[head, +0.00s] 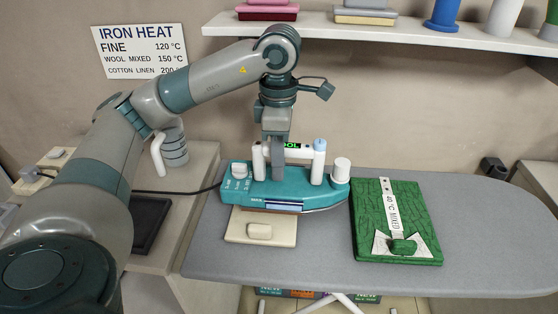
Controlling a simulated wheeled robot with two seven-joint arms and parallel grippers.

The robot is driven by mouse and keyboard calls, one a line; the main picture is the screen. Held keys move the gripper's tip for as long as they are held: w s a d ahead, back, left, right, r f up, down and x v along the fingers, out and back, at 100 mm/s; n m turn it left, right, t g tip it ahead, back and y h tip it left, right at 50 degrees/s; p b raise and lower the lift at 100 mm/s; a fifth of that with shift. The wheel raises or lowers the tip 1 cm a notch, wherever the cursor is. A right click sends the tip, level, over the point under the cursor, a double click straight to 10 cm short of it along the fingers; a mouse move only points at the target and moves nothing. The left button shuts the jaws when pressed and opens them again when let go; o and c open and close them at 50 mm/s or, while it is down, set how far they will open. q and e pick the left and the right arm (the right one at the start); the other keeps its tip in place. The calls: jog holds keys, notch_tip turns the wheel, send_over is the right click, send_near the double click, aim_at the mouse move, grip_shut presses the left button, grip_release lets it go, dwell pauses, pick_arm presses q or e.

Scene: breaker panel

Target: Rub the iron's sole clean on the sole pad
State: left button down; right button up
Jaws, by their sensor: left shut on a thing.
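A teal iron (284,189) with a white handle and a small display with green letters, partly hidden, is at the middle of the ironing board. My left gripper (276,160) comes down from above and is shut on the iron's handle. The iron's brown sole edge is just above or on a cream pad (262,231) with a small raised block near its front; I take this as the sole pad. Whether sole and pad touch is not clear. My right gripper is not in view.
The grey ironing board (470,225) is clear to the right. A folded green cloth (396,221) with a white tag lies right of the iron. A black cord runs left from the iron. A shelf (400,36) with folded cloths and spools hangs behind, and a heat sign (139,51) is on the wall.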

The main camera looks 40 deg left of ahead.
aim_at(253, 163)
pick_arm(q)
jog(key=shift+f+b, duration=0.5)
jog(key=shift+b, duration=0.1)
jog(key=shift+s+a+b, duration=0.35)
jog(key=shift+s+a, duration=0.15)
jog(key=shift+a, duration=0.3)
jog(key=shift+s+a+b, duration=0.35)
jog(key=shift+s+a, duration=0.1)
jog(key=shift+a, duration=0.4)
jog(key=shift+s+a+b, duration=0.35)
jog(key=shift+s+a, duration=0.15)
jog(key=shift+a, duration=0.3)
jog(key=shift+s+a+r+b, duration=0.1)
jog(key=shift+s+a+b, duration=0.2)
jog(key=shift+s+a, duration=0.35)
jog(key=shift+s+a+f+b, duration=0.1)
jog(key=shift+s+a+b, duration=0.2)
jog(key=shift+a, duration=0.6)
jog(key=shift+s+a+r+b, duration=0.1)
jog(key=shift+s+a+b, duration=0.15)
jog(key=shift+s+a, duration=0.4)
jog(key=shift+w, duration=0.2)
